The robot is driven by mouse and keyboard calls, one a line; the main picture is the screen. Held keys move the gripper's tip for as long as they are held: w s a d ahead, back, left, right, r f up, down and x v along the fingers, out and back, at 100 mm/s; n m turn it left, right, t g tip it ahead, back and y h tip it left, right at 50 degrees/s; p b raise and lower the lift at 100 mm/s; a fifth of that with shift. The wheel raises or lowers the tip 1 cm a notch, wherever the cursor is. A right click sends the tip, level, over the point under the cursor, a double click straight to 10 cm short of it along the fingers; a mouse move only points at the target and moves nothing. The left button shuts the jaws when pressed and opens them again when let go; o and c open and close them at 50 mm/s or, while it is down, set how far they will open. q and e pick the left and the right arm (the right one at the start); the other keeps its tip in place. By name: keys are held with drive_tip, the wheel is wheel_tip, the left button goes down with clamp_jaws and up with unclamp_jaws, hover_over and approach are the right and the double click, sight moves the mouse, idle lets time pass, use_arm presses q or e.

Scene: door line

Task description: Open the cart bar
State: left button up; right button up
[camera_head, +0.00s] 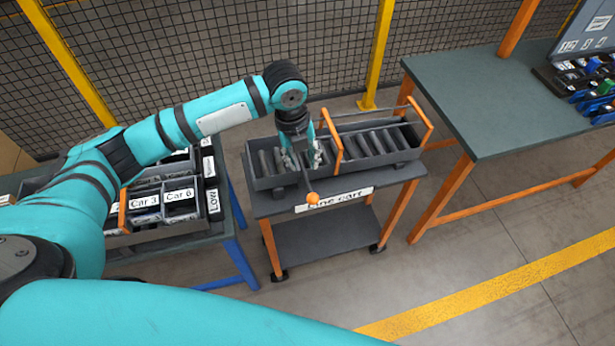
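The line cart (262,207) stands in the middle on orange legs, with a grey slotted tray (262,184) on top. A small orange knob (312,198) sits at the cart's front edge, by the label. A thin dark bar seems to run from it towards my gripper. I cannot tell how the bar is fastened. An orange hoop (332,137) crosses the tray. My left gripper (304,162) points down over the left part of the tray, behind the knob and left of the hoop. Its fingers look apart, with nothing clearly held. My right gripper is out of view.
A green-topped table (490,105) with a bin of parts stands at the right. A rack with labelled car bins (180,195) on blue legs is at the left. A mesh fence with yellow posts (377,55) runs behind. Floor is clear at front right.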

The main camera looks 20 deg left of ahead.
sight(308, 184)
use_arm(q)
drive_tip(key=f, duration=0.6)
drive_tip(key=d+f+p, duration=0.1)
drive_tip(key=f, duration=0.2)
drive_tip(key=shift+w+f, duration=0.2)
drive_tip(key=shift+w, duration=0.15)
drive_tip(key=shift+c, duration=0.4)
clamp_jaws()
